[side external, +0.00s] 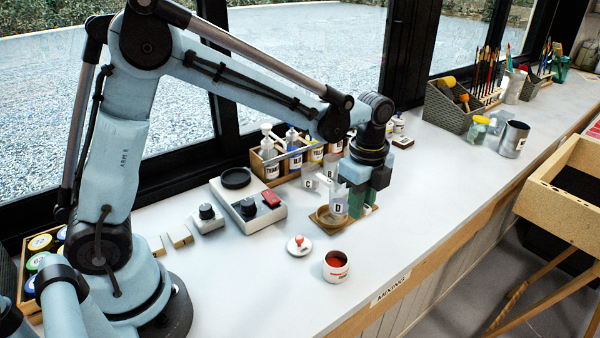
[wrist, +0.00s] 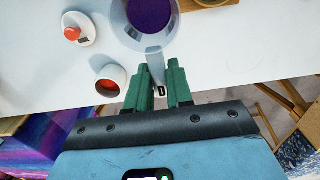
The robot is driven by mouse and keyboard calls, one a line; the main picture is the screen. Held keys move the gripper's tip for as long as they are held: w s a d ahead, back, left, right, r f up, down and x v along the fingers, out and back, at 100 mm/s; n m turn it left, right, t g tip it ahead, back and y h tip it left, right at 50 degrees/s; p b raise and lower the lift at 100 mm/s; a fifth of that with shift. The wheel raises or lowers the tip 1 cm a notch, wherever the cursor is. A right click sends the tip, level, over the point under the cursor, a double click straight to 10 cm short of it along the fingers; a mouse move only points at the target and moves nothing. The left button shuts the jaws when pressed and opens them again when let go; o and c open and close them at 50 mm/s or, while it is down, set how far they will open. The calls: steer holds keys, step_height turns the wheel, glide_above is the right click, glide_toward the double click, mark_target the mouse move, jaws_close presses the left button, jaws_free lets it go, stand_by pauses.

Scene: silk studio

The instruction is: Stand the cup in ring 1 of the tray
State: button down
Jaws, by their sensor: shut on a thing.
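A clear cup (side external: 337,201) with a tag marked D stands out in front of my gripper (side external: 362,207) in the side view. In the wrist view the cup (wrist: 150,14) holds dark purple liquid. The green fingers of my gripper (wrist: 160,80) are shut on its handle, with the D tag between them. A wooden tray (side external: 322,219) shows low beside and behind the cup; its rings and numbers cannot be read. I cannot tell whether the cup touches it. A wooden edge (wrist: 208,3) at the top of the wrist view is mostly cut off.
Other clear lettered cups (side external: 309,181) stand behind. A red-filled pot (side external: 336,266) and a white disc with a red knob (side external: 299,245) sit in front. A scale (side external: 246,205) is to the left, a bottle rack (side external: 268,168) behind.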

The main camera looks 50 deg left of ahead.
steer(key=shift+a+f, duration=0.15)
steer(key=shift+a, duration=0.45)
steer(key=shift+a+f, duration=0.15)
steer(key=shift+a, duration=0.45)
steer(key=shift+d+f, duration=0.1)
steer(key=shift+f, duration=1.2)
steer(key=shift+f, duration=0.4)
steer(key=c, duration=0.9)
jaws_free()
step_height(320, 180, up, 12)
steer(key=shift+r, duration=0.1)
